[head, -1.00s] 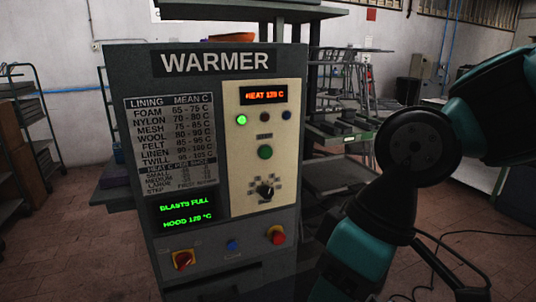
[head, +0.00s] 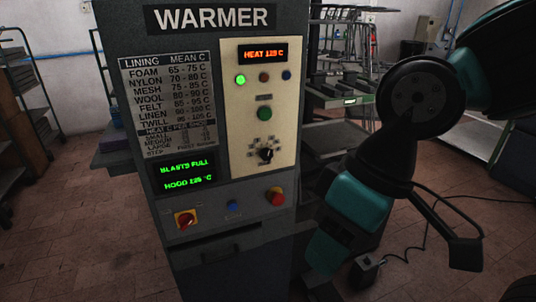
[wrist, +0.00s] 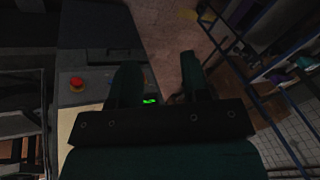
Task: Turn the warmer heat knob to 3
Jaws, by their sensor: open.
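The warmer (head: 222,205) is a dark grey cabinet with a cream panel on its right side. The black heat knob (head: 265,155) sits low on that panel, with small marks around its upper side that are too small to read. I cannot tell which mark it points at. An orange heat display (head: 264,54) is at the top of the panel. In the wrist view my gripper (wrist: 158,62) has its two dark fingers spread, with nothing between them. The knob is not visible there. In the head view the fingers cannot be made out.
Below the panel are a red-and-yellow rotary switch (head: 185,219), a blue button (head: 233,207) and a red mushroom button (head: 275,196), which also shows in the wrist view (wrist: 76,83). A green button (head: 264,113) is above the knob. Shelving (head: 335,135) stands behind at right.

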